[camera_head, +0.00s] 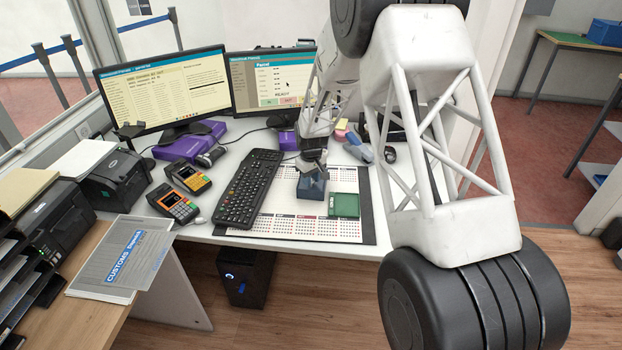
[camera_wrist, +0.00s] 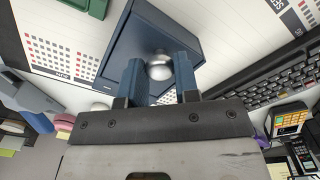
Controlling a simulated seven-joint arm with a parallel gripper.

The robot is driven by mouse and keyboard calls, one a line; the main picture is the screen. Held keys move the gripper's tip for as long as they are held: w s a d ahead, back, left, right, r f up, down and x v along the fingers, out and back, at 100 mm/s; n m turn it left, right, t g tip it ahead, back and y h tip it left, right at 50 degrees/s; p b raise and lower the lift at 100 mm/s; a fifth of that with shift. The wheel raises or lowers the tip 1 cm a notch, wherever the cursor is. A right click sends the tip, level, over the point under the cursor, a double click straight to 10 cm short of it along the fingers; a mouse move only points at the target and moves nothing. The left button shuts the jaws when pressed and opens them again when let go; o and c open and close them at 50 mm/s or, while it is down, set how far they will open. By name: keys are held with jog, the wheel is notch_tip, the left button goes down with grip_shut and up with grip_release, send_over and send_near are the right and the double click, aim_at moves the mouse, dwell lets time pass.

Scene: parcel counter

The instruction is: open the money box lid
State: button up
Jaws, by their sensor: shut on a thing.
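The money box is a small dark blue box (camera_head: 311,188) on the calendar desk mat, and it fills the upper middle of the wrist view (camera_wrist: 197,31). A round silver knob (camera_wrist: 160,68) stands on its lid. My gripper (camera_head: 314,168) is directly above the box, pointing down. In the wrist view its two blue fingers (camera_wrist: 161,67) are on either side of the knob and shut on it. The lid appears to lie on the box; the fingers hide part of it.
A green box (camera_head: 344,205) stands just right of the money box. A black keyboard (camera_head: 250,188) lies to the left, with card terminals (camera_head: 174,204) beyond it. Two monitors (camera_head: 165,88) stand behind. A mouse (camera_head: 390,154) lies at the right. The mat's front part (camera_head: 300,229) is clear.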

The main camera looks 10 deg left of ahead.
grip_shut()
jog(key=shift+s, duration=3.45)
jog(key=o, duration=0.9)
grip_release()
jog(key=shift+r, duration=0.1)
notch_tip(320, 180, up, 8)
